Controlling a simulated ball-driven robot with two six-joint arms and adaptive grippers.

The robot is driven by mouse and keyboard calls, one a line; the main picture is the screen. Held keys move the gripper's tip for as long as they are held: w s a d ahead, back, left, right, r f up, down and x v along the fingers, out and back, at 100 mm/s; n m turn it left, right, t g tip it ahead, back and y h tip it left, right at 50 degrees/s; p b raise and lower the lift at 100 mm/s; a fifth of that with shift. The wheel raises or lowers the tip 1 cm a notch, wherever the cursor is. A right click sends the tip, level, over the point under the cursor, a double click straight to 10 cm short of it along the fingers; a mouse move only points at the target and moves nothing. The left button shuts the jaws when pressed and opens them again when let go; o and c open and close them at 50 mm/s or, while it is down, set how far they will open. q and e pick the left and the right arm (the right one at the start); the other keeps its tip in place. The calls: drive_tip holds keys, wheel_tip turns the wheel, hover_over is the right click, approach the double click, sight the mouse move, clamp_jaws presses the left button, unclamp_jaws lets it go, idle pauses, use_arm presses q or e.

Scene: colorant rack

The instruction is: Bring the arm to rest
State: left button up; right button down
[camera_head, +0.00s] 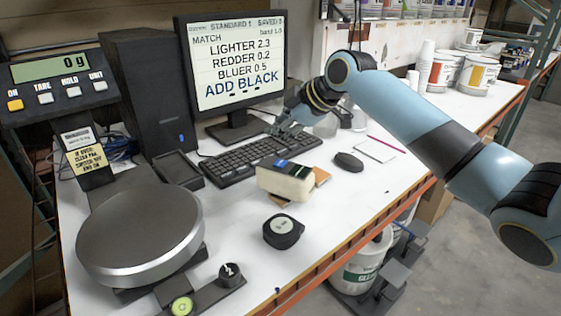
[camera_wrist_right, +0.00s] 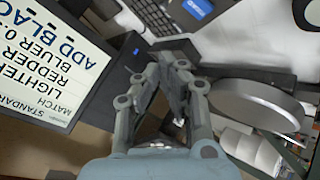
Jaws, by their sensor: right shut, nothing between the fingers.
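My right arm, blue and black, comes in from the right in the head view and bends down over the white bench (camera_head: 345,215). My right gripper (camera_head: 280,128) is in front of the monitor's lower right, above the far right end of the keyboard (camera_head: 258,155). In the wrist view the right gripper (camera_wrist_right: 173,62) has its fingertips together with nothing between them. My left gripper is in neither view.
The monitor (camera_head: 232,60) stands behind the gripper, beside a black computer tower (camera_head: 145,95). The round scale pan (camera_head: 140,235) is front left. A thick label block (camera_head: 285,183), tape measure (camera_head: 283,231) and mouse (camera_head: 348,162) lie nearby. Paint cans (camera_head: 478,75) stand back right.

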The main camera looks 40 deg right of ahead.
idle(0.4)
drive_tip(key=s+a+f+m+g, duration=0.1)
drive_tip(key=s+a+f, duration=0.15)
drive_tip(key=s, duration=0.25)
drive_tip(key=s+a+f+m+g+h, duration=0.1)
drive_tip(key=s+a+f+m, duration=0.15)
drive_tip(key=s, duration=0.35)
drive_tip(key=s+a+f+m+g, duration=0.1)
drive_tip(key=s+a+f, duration=0.15)
drive_tip(key=s, duration=0.25)
drive_tip(key=s+m+g+h, duration=0.25)
drive_tip(key=s+m, duration=0.45)
drive_tip(key=s, duration=1.2)
wheel_tip(320, 180, down, 36)
drive_tip(key=s+d+g+b, duration=0.1)
drive_tip(key=s+d+b, duration=0.1)
drive_tip(key=b, duration=0.8)
drive_tip(key=s+f+b, duration=0.3)
drive_tip(key=s+f, duration=0.6)
drive_tip(key=f, duration=0.3)
drive_tip(key=s+d+f+g+b, duration=0.1)
drive_tip(key=s+f+b, duration=0.3)
drive_tip(key=s+f, duration=0.5)
wheel_tip(320, 180, down, 3)
drive_tip(key=shift+s+r+b, duration=0.1)
drive_tip(key=shift+s+b, duration=0.05)
drive_tip(key=shift+b, duration=0.15)
